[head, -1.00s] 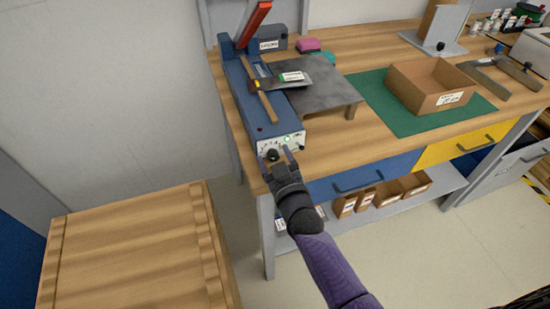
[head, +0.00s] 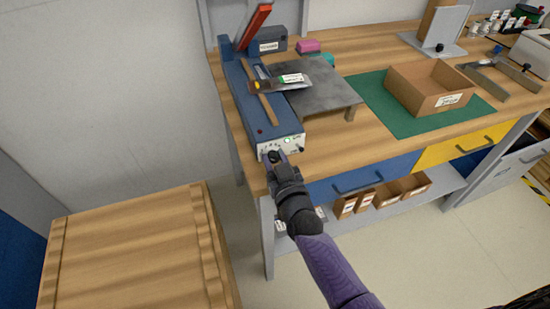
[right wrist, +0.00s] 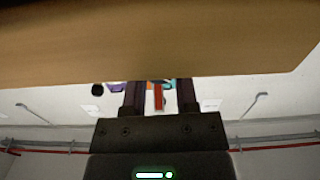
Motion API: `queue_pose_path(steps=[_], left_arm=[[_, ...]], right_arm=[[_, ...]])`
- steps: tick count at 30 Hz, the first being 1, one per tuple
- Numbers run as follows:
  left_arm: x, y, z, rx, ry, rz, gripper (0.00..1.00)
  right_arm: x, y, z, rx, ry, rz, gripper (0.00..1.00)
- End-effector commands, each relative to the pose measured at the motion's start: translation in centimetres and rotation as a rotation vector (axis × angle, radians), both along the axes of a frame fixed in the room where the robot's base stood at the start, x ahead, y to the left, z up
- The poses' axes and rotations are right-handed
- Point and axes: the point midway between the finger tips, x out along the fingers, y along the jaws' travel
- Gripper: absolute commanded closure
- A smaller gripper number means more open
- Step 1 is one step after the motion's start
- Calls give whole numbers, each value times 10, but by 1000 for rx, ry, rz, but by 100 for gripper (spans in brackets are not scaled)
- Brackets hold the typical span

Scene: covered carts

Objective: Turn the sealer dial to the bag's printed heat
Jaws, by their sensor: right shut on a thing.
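The blue sealer (head: 262,112) stands on the workbench, its pale front panel facing my right arm, with a green light lit on it. Its black dial (head: 273,156) is at the panel's lower left. My right gripper (head: 276,159) is shut on the dial, and its fingers partly cover it. In the right wrist view the two fingers (right wrist: 159,98) point at the sealer, and the dial cannot be made out. The dark bag (head: 276,85) with a white label lies across the sealer; its print is too small to read. My left gripper is out of view.
The workbench (head: 350,140) has a metal plate stand (head: 325,90) beside the sealer and a cardboard box (head: 432,99) on a green mat (head: 385,112). A wooden crate (head: 130,250) stands at the lower left. The bench front by the panel is clear.

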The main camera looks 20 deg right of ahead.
Motion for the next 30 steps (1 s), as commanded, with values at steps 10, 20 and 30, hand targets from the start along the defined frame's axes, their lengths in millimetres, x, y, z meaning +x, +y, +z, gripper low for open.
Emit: queue_pose_path(steps=[10,20,30], left_arm=[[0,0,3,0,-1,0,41],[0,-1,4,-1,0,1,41],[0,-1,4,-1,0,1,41]], right_arm=[[0,0,-1,210,10,1,100],[0,0,-1,301,13,1,100],[0,0,-1,309,15,1,100]])
